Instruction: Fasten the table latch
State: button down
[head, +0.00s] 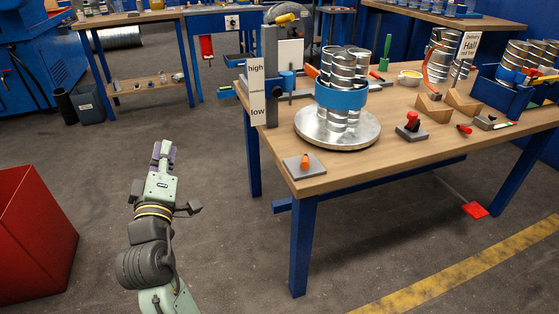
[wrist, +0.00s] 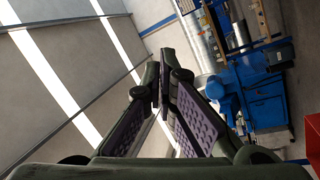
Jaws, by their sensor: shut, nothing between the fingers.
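My gripper (head: 164,152) is shut and empty. It is over the open floor, left of the workbench and apart from it. In the wrist view its fingers (wrist: 161,88) meet at the tips, and the camera looks past them toward the wall and ceiling. A grey plate with an orange knob (head: 304,161) sits at the bench's near left corner, beside the round metal turntable (head: 312,135). A red-handled device on a dark base (head: 410,125) stands right of the turntable. I cannot tell which of these two is the table latch, or its state.
Shiny duct pieces in a blue band (head: 341,96) stand on the turntable. A post with "high" and "low" labels (head: 256,90) rises behind-left of it. The wooden workbench (head: 345,170) has blue legs. A red bin (head: 35,235) stands at left.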

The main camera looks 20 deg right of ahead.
aim_at(305, 163)
jog(key=s+d+f+g+h, duration=0.1)
jog(key=d+f+g+h, duration=0.2)
jog(key=d, duration=0.6)
jog(key=s+d+f+m+g+h, duration=0.1)
jog(key=s+d+f+g+h, duration=0.1)
jog(key=d+f+g+h, duration=0.2)
jog(key=d+f+h, duration=0.1)
jog(key=d+f, duration=0.2)
jog(key=d, duration=0.2)
jog(key=shift+d+f, duration=0.15)
jog(key=shift+f, duration=0.15)
jog(key=shift+w, duration=0.1)
jog(key=w+d, duration=0.2)
jog(key=d, duration=0.1)
jog(key=w+d+p, duration=0.1)
jog(key=w+d, duration=0.1)
jog(key=d, duration=0.1)
jog(key=w+d+p, duration=0.1)
jog(key=w+d, duration=0.1)
jog(key=d, duration=0.1)
jog(key=shift+f, duration=0.25)
jog(key=shift+s+d+f, duration=0.1)
jog(key=shift+s+d, duration=0.1)
jog(key=shift+d, duration=0.25)
